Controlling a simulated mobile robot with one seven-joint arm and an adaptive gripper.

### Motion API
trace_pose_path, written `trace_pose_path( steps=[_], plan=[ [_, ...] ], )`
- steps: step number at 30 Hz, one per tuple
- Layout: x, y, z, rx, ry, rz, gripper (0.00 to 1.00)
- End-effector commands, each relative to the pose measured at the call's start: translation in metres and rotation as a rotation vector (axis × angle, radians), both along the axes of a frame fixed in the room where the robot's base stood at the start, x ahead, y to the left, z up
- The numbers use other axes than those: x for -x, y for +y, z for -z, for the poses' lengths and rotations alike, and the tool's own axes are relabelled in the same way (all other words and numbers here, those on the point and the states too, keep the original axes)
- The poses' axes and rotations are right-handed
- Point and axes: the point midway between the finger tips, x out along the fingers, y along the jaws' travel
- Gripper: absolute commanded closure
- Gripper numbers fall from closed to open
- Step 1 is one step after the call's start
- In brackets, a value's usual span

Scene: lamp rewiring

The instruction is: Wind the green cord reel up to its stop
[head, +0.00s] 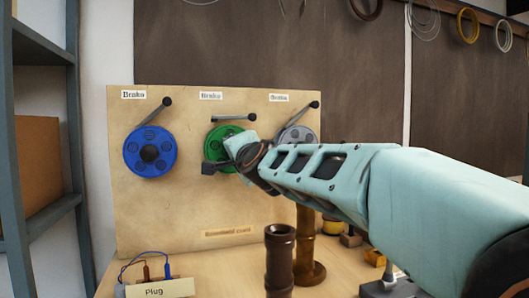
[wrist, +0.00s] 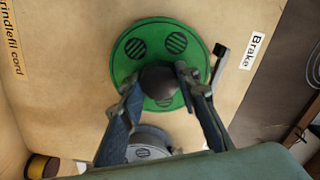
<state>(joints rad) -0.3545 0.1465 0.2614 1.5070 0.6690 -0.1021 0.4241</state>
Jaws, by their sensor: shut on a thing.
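The green cord reel (head: 214,138) is the middle one of three reels on an upright tan board. My gripper (head: 226,158) is in front of it and hides its lower right part. In the wrist view the green reel (wrist: 126,63) faces me, with several dark striped round holes in its face. A dark rounded knob (wrist: 158,78) sticks out at its middle. My gripper's fingers (wrist: 157,88) stand on either side of this knob and are shut on it. The dark brake lever (head: 234,118) lies about level above the reel, under a "Brake" label.
A blue reel (head: 132,152) is on the left and a grey reel (head: 301,133) on the right, partly behind my arm; their brake levers tilt up. A dark brown cylinder (head: 280,258) and a plug block (head: 160,288) stand on the bench below. A shelf (head: 64,130) is far left.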

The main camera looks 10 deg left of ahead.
Motion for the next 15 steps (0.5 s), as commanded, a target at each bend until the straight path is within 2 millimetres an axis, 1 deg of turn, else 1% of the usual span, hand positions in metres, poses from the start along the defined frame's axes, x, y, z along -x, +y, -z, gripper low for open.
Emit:
trace_pose_path(
  steps=[12, 13, 15],
  plan=[
    [0.0001, 0.0002, 0.0001, -0.01, 0.007, -0.001, 0.95],
    [0.0002, 0.0003, 0.0, -0.01, 0.007, -0.001, 0.7],
    [0.0001, 0.0002, 0.0001, -0.01, 0.007, -0.001, 0.62]
  ],
)
